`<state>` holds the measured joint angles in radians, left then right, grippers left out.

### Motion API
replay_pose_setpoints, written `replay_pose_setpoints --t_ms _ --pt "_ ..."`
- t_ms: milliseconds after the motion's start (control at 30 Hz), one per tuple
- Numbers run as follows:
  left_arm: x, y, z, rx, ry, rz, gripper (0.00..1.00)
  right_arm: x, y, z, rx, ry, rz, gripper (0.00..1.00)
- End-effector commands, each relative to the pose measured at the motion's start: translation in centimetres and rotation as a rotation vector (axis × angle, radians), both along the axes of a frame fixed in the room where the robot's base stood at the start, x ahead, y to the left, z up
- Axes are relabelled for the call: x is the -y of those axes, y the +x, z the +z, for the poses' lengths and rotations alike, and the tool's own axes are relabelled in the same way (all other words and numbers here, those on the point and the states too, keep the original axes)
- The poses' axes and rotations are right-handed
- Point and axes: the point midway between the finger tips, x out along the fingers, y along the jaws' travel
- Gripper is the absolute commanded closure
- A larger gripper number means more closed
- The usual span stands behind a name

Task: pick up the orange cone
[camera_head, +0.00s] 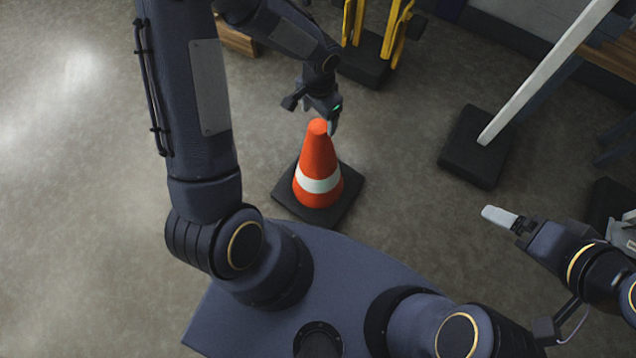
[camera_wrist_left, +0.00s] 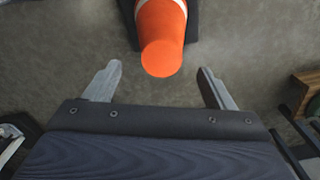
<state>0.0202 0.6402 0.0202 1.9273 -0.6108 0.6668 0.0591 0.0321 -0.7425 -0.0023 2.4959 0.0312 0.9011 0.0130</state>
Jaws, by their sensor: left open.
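The orange cone (camera_head: 318,165) stands upright on the floor on its black square base, with one white band around it. It also shows in the left wrist view (camera_wrist_left: 162,40), top towards the camera. My left gripper (camera_head: 322,118) is open and empty, at the height of the cone's tip and right by it in the head view. In the left wrist view the cone's top lies just ahead of the two open fingers (camera_wrist_left: 160,85), roughly centred between them. My right gripper (camera_head: 500,217) is at the right, well apart from the cone; only part of its fingers shows.
A white post (camera_head: 545,75) stands on a black base (camera_head: 474,150) right of the cone. A yellow frame (camera_head: 390,30) on a black base (camera_head: 360,62) stands behind it. A wooden block (camera_head: 235,38) is at the back left. The floor left of the cone is clear.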

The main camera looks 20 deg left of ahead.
Motion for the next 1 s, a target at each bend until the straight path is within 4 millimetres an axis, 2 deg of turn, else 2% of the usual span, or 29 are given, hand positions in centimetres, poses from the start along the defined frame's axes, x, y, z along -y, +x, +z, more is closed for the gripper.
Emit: replay_pose_setpoints --t_ms 400,667,1000 --pt "-0.2 0.2 -5.3 -0.001 0.0 0.001 0.23 0.0 0.0 -2.8 0.0 0.0 0.0 0.13" --pt "-0.2 0.2 -5.4 0.0 0.0 0.002 0.24 0.0 0.0 -2.6 0.0 0.0 0.0 0.13" --pt "-0.2 0.2 -5.3 0.0 0.0 0.002 0.69 0.0 0.0 -2.6 0.0 0.0 0.0 0.13"
